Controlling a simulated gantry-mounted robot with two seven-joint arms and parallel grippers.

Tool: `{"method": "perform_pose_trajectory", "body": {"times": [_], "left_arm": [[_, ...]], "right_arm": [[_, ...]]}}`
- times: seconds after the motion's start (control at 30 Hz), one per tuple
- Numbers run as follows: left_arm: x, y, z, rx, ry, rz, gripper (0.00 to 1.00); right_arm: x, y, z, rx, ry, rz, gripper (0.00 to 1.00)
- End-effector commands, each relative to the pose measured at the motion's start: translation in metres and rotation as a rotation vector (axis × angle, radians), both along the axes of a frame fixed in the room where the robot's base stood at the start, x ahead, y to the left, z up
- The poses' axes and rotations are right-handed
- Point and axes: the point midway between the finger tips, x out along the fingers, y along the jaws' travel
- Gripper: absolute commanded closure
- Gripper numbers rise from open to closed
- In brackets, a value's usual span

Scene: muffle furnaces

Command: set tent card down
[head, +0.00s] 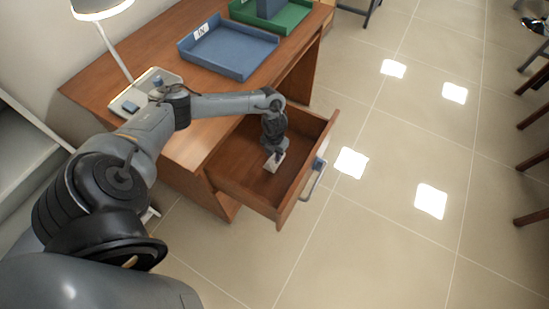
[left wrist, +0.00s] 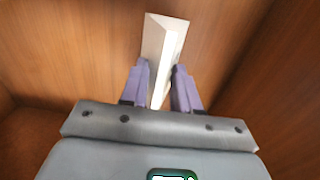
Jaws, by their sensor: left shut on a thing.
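A white tent card (head: 274,162) is inside the open wooden drawer (head: 230,172). It also shows in the left wrist view (left wrist: 166,44), between the purple fingers, with its ridge pointing away from the gripper. My left gripper (head: 277,153) reaches down into the drawer and is shut on the tent card; it fills the lower middle of the left wrist view (left wrist: 160,90). Whether the card touches the drawer floor I cannot tell. My right gripper is not in view.
The drawer's front panel with a metal handle (head: 313,180) juts out over the tiled floor. On the desk (head: 140,50) are a blue tray (head: 245,66), a green tray (head: 297,22) and a lamp (head: 122,55). Dark furniture legs stand at the far right.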

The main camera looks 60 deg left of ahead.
Motion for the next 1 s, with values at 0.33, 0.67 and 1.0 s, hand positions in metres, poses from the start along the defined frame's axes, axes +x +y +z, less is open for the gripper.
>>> {"method": "perform_pose_trajectory", "body": {"times": [0.33,0.67,1.0], "left_arm": [[0.0,0.0,-0.027,0.0,0.0,0.0,1.0],[0.0,-0.001,-0.03,0.0,0.0,0.0,0.62],[0.0,-0.001,-0.03,0.0,0.0,0.0,0.44]], "right_arm": [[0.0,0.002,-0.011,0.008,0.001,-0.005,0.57],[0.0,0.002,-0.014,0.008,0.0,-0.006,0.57],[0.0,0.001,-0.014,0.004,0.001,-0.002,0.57]]}}
